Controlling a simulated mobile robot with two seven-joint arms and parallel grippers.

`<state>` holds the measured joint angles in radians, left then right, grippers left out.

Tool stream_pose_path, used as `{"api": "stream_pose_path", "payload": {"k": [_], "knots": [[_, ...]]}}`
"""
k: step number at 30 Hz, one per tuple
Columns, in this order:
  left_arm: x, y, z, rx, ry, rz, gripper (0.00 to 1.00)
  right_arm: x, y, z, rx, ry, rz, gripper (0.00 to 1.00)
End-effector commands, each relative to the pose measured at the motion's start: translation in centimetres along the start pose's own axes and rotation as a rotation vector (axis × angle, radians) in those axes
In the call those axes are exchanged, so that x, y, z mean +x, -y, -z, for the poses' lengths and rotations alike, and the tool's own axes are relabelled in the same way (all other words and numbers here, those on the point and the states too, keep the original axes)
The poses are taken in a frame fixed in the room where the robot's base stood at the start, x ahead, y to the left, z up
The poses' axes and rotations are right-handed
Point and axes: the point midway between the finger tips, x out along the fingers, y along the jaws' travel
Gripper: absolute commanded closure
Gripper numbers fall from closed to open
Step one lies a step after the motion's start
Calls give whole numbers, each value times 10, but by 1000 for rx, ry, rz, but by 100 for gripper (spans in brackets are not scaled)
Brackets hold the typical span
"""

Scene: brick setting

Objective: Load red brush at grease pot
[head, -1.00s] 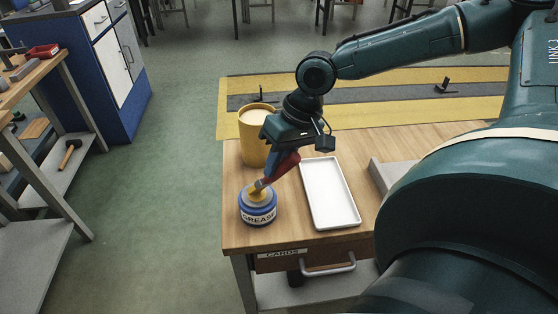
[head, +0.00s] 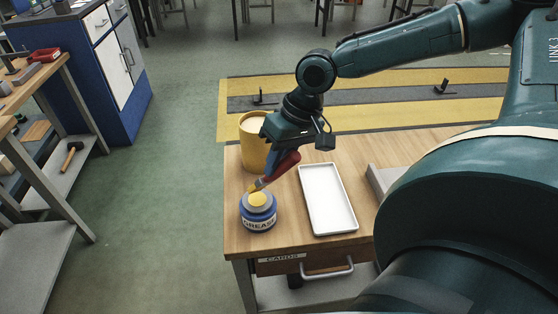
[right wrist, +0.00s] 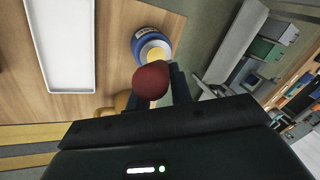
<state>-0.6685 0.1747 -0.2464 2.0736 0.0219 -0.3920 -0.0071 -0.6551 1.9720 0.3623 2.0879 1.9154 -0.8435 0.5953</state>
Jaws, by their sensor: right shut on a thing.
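My right gripper (head: 278,160) is shut on the red brush (head: 287,164), which hangs tilted with its bristle end down to the left. Its yellowish tip is at the far rim of the grease pot (head: 259,223); I cannot tell whether it touches. The pot is blue with a grey collar, a "GREASE" label and yellow grease in its open top, upright near the table's left edge. In the right wrist view, the rounded red handle end (right wrist: 151,82) covers part of the pot (right wrist: 139,47) and hides the bristles. My left gripper is not in view.
A white tray (head: 347,229) lies right of the pot on the wooden table (head: 237,235). A yellow container (head: 251,153) stands behind the pot, near the gripper. A grey object (head: 378,182) is at the right, partly behind my arm.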

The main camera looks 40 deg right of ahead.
Motion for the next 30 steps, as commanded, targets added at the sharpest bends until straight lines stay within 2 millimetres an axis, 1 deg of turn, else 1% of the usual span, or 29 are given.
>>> {"api": "stream_pose_path", "payload": {"k": [1, 13, 21, 30], "knots": [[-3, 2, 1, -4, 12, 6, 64, -8, 3, 1, -1, 0, 0, 100], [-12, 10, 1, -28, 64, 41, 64, -36, 12, 5, -1, -1, 0, 100], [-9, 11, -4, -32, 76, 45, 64, -38, 13, 5, -1, -1, 0, 100], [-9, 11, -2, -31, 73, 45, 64, -38, 13, 5, -1, -2, 1, 100]]}}
